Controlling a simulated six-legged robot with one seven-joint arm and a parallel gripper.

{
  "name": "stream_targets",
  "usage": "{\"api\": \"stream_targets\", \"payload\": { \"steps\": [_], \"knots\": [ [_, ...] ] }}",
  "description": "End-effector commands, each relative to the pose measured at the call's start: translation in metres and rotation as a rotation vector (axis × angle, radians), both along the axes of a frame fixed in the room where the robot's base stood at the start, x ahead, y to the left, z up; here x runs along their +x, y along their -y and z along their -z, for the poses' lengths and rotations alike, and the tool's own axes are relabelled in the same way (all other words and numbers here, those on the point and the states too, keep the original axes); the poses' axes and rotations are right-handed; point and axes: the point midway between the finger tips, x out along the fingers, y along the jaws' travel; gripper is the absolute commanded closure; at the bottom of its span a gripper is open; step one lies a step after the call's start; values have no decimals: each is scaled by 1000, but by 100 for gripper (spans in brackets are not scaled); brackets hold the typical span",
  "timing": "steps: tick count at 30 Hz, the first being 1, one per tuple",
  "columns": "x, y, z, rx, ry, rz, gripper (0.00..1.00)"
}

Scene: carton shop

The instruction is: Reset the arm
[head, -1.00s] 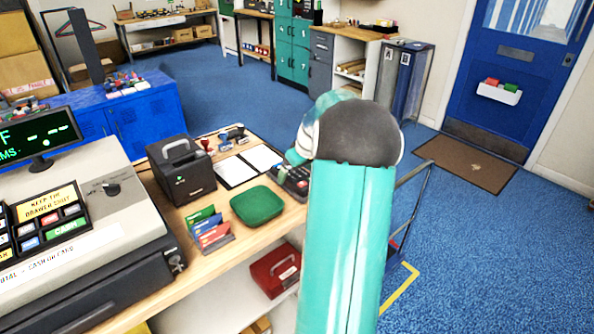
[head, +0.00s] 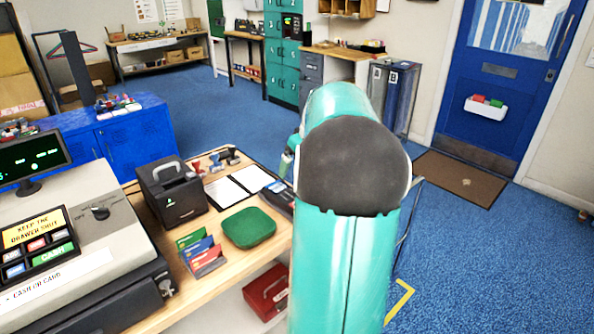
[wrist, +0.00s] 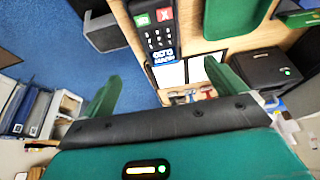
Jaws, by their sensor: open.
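My arm rises in the middle of the head view, and its dark elbow hides most of what is beyond it. My gripper shows in the wrist view (wrist: 162,84), with its two green fingers wide apart and nothing between them. It is over or near the counter, beside a card terminal with a keypad (wrist: 158,38). In the head view my gripper is mostly hidden behind the arm.
A cash register (head: 80,240) stands left. Blue floor (head: 480,270) is clear on the right.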

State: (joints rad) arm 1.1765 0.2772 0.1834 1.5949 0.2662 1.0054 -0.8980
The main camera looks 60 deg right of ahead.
Motion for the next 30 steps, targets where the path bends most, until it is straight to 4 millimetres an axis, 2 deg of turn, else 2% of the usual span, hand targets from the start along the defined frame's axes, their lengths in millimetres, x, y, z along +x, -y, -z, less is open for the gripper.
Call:
{"api": "stream_targets", "payload": {
  "steps": [23,26,29,30],
  "knots": [
    [0,-1,-1,0,0,-1,4],
    [6,-13,-6,-5,-3,-9,4],
    [21,-48,-15,-13,-13,-28,4],
    [28,-70,-20,-18,-17,-38,4]
  ]
}}
